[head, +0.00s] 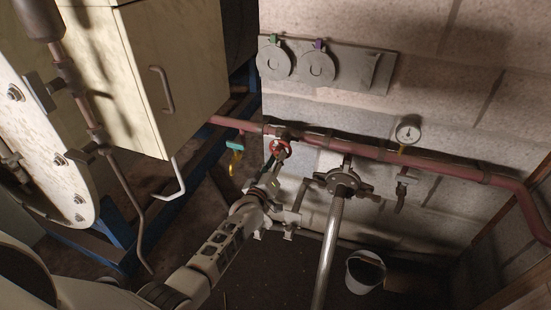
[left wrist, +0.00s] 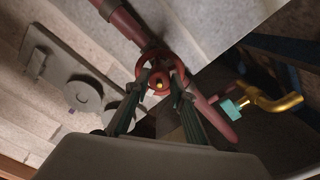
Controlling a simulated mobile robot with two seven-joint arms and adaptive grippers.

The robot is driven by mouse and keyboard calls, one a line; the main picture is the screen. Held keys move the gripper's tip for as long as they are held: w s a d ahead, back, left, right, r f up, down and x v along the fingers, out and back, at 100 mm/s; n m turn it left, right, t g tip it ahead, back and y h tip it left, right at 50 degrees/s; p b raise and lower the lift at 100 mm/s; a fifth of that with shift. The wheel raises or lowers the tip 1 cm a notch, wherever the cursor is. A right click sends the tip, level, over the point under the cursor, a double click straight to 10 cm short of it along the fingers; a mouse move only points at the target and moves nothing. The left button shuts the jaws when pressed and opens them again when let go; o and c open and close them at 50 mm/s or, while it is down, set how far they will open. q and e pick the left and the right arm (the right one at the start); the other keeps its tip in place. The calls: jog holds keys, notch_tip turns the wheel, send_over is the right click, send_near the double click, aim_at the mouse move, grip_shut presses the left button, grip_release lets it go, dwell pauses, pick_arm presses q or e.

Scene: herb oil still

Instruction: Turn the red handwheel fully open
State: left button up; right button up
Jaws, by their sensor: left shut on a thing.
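The red handwheel (head: 281,149) sits on the red pipe (head: 330,145) along the block wall. In the left wrist view the handwheel (left wrist: 162,69) is a red ring with a yellow centre, on a stub off the pipe (left wrist: 120,20). My left gripper (head: 276,165) reaches up to it from below. In the left wrist view its two fingers (left wrist: 162,82) lie on either side of the wheel's lower part, shut on the rim. The fingers hide part of the rim. My right gripper is not in view.
A teal-handled brass tap (head: 235,146) is just left of the wheel. A pressure gauge (head: 408,131) and a grey round fitting (head: 342,182) are to the right. A grey panel (head: 355,68) with round plates hangs above. A bucket (head: 365,271) stands on the floor.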

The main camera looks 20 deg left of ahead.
pick_arm(q)
jog(key=n, duration=1.4)
jog(key=shift+r+b, duration=0.2)
jog(key=shift+b, duration=0.15)
jog(key=shift+n, duration=0.3)
jog(key=o, duration=1.1)
jog(key=shift+s, duration=0.1)
jog(key=s, duration=1.1)
jog(key=shift+s+a, duration=0.15)
jog(key=shift+s, duration=0.25)
